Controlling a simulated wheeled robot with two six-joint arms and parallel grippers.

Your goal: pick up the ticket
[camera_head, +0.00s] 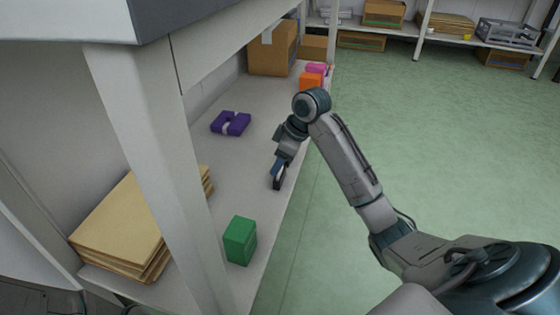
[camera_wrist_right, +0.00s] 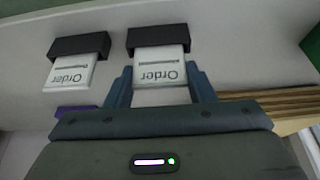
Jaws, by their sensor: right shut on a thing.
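In the right wrist view, a white ticket (camera_wrist_right: 160,60) printed "Order" sticks out of a dark holder (camera_wrist_right: 158,38). My right gripper (camera_wrist_right: 158,84) has its blue fingers on both sides of this ticket and is shut on it. The ticket still meets the holder in this view. A second "Order" ticket (camera_wrist_right: 70,72) sits in another dark holder (camera_wrist_right: 80,44) to the left, apart from the fingers. In the head view, my right gripper (camera_head: 279,177) is over the front edge of the shelf, and I cannot make out the tickets there. My left gripper is not in view.
The white shelf (camera_head: 225,160) holds a purple object (camera_head: 231,122), a green box (camera_head: 240,241), a stack of brown boards (camera_head: 120,225), an orange box (camera_head: 311,81) and a cardboard box (camera_head: 272,48). A white post (camera_head: 160,170) stands at the left. Green floor (camera_head: 440,150) is clear.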

